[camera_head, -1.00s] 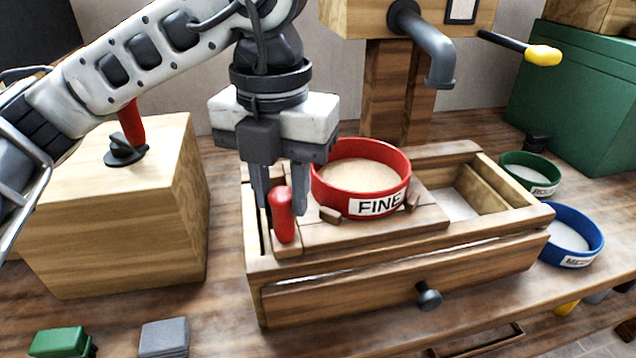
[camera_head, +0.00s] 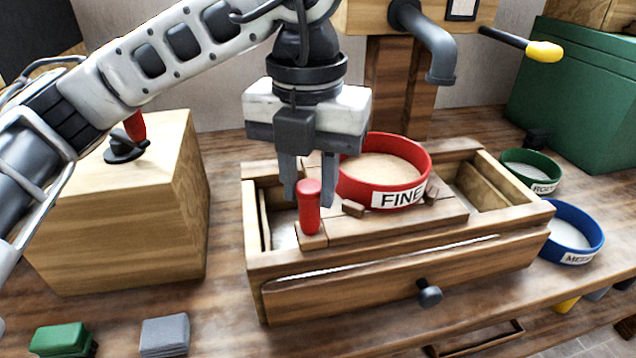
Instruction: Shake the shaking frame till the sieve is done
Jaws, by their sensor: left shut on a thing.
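The wooden shaking frame (camera_head: 400,226) is a sliding board set in a wooden box (camera_head: 390,262). The red sieve (camera_head: 402,195) labelled FINE sits on it between small wooden blocks, with pale tan material inside. A red upright handle (camera_head: 309,212) stands at the board's left end. My left gripper (camera_head: 309,190) points down and is shut on this handle. The handle's lower part shows below the fingers. My right gripper is not in view.
A green sieve (camera_head: 530,172) and a blue sieve (camera_head: 571,235) stand right of the box. A spout (camera_head: 437,60) hangs above. A wooden block with a red lever (camera_head: 130,205) stands left. Green and grey blocks (camera_head: 163,337) lie at the front left.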

